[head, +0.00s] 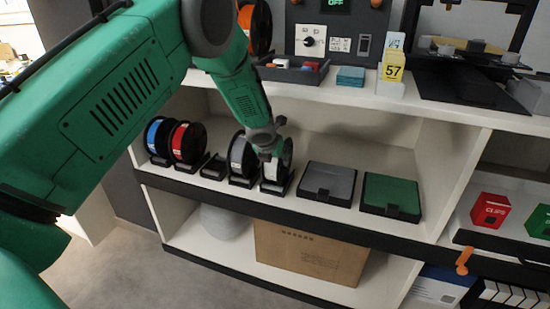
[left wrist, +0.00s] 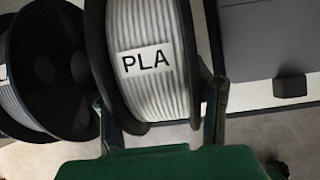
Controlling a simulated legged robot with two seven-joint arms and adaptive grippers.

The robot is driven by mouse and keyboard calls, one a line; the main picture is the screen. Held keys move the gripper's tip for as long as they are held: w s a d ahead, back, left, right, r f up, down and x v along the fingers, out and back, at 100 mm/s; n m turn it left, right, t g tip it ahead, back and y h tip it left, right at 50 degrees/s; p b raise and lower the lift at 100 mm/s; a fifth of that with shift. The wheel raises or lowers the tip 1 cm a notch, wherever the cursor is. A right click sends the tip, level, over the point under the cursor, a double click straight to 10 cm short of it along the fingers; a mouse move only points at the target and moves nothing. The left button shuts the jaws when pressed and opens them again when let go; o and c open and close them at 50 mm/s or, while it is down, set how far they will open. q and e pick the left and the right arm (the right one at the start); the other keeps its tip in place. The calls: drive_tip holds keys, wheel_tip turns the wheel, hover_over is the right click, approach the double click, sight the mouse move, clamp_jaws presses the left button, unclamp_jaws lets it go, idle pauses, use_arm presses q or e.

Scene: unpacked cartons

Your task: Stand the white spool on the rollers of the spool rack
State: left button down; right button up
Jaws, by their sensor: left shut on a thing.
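The white spool (head: 286,158) has black flanges and white windings. In the left wrist view it (left wrist: 150,75) carries a "PLA" label and stands upright between my fingers. My left gripper (head: 268,150) is shut on it; both fingers also show in the left wrist view (left wrist: 163,118). The spool is at the right-end cradle of the black spool rack (head: 275,187) on the middle shelf. I cannot tell whether it touches the rollers, as the gripper and flanges hide the contact. My right gripper is not in view.
Another pale spool (head: 239,155) stands close to the left, also in the left wrist view (left wrist: 40,75). A red spool (head: 182,142) and blue spool (head: 156,137) stand farther left, past an empty cradle (head: 214,167). A grey case (head: 327,183) and green case (head: 391,195) lie right.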

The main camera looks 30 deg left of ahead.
use_arm(q)
drive_tip(key=c, duration=0.7)
unclamp_jaws()
drive_tip(key=shift+f, duration=0.1)
drive_tip(key=v, duration=0.7)
drive_tip(key=shift+s, duration=0.1)
